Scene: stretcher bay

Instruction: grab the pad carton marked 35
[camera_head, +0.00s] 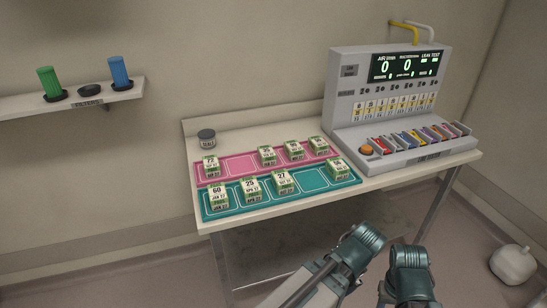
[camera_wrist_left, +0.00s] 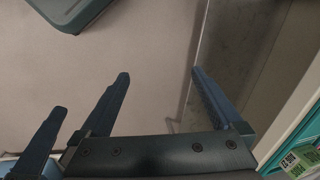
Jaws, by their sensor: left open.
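Several small white-and-green pad cartons stand on the table in two rows. On the pink mat (camera_head: 238,166), a carton (camera_head: 267,156) in the middle has a number that may be 35, but it is too small to be sure. The two pink-mat cartons to its right are also hard to read. My left gripper (camera_wrist_left: 160,73) is open and empty in the left wrist view, over the floor beside the table edge. In the head view, my left gripper (camera_head: 362,242) and right gripper (camera_head: 410,268) are low in front of the table; the right one's fingers are hidden.
On the teal mat (camera_head: 310,182) stand cartons that seem marked 60, 27 and others; one marked 72 (camera_head: 210,166) is at the pink mat's left. A dark-lidded jar (camera_head: 207,139) stands behind. A test machine (camera_head: 385,100) fills the table's right. A shelf (camera_head: 70,103) holds green and blue filters.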

